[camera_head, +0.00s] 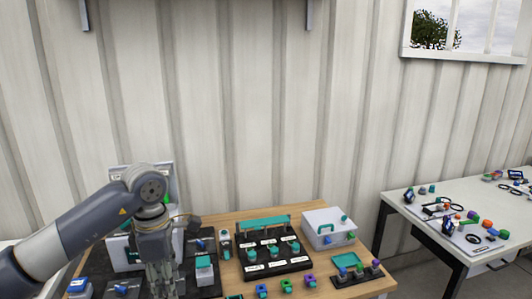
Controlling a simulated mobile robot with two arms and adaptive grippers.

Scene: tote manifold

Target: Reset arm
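My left arm comes in from the left, and its gripper (163,281) points down over the left part of the wooden table (212,222). The fingers run to the bottom edge of the picture and I cannot tell whether they are open or shut. No held object shows clearly. The gripper is in front of a dark mat (95,268) and left of a small white box with a teal lid (204,269). My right gripper is not in view.
A black tray with teal parts and labels (293,266) stands at mid-table. A white box with a teal handle (327,226) stands at the back right, with a black rack of coloured pieces (355,277) in front. A white table (406,205) stands farther right.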

